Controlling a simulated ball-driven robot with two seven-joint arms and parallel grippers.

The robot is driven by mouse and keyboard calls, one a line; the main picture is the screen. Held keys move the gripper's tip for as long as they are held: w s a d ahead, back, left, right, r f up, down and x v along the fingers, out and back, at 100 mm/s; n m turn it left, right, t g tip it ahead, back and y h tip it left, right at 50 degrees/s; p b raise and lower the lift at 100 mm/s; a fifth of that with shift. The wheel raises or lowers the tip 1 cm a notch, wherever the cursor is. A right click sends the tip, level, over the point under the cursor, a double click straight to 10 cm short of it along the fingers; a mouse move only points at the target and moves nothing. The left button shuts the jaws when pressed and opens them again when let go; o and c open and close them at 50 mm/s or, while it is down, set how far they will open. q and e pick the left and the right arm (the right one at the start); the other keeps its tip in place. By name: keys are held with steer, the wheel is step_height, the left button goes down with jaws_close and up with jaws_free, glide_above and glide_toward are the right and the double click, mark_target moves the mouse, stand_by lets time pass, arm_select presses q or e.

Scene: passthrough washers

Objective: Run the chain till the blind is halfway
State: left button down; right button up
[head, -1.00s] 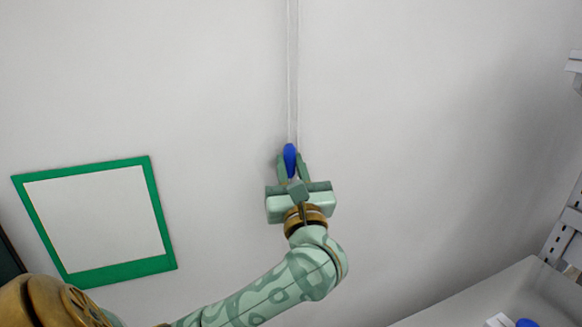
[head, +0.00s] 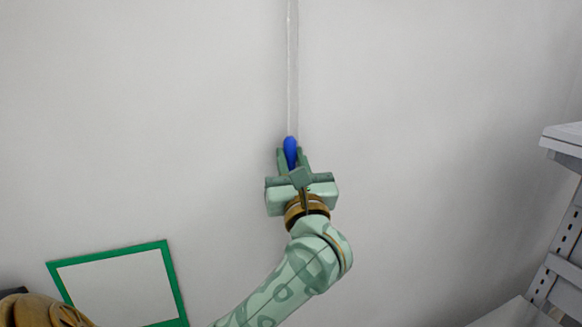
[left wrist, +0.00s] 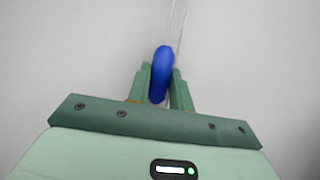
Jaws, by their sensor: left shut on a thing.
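A thin pale chain (head: 292,70) hangs as two close strands against the wall in the head view. A blue elongated piece (head: 290,147) is at its lower end. My left gripper (head: 291,160) is shut on the blue piece, with one finger on each side. In the left wrist view the blue piece (left wrist: 161,75) stands upright, slightly tilted, between the fingers (left wrist: 159,90), and the strands run up behind it. The blind itself is not in view. My right gripper is not in view.
A green-framed pale panel (head: 118,290) is at the lower left. A grey slotted upright (head: 562,245) with a shelf (head: 565,143) stands at the right. The wall around the chain is clear.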

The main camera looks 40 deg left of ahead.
arm_select(q)
steer(key=shift+r, duration=0.65)
steer(key=c, duration=1.2)
jaws_free()
steer(key=shift+c, duration=0.2)
steer(key=shift+d+f, duration=0.1)
steer(key=shift+f, duration=0.05)
steer(key=b+v, duration=0.6)
steer(key=v, duration=1)
steer(key=shift+f, duration=0.15)
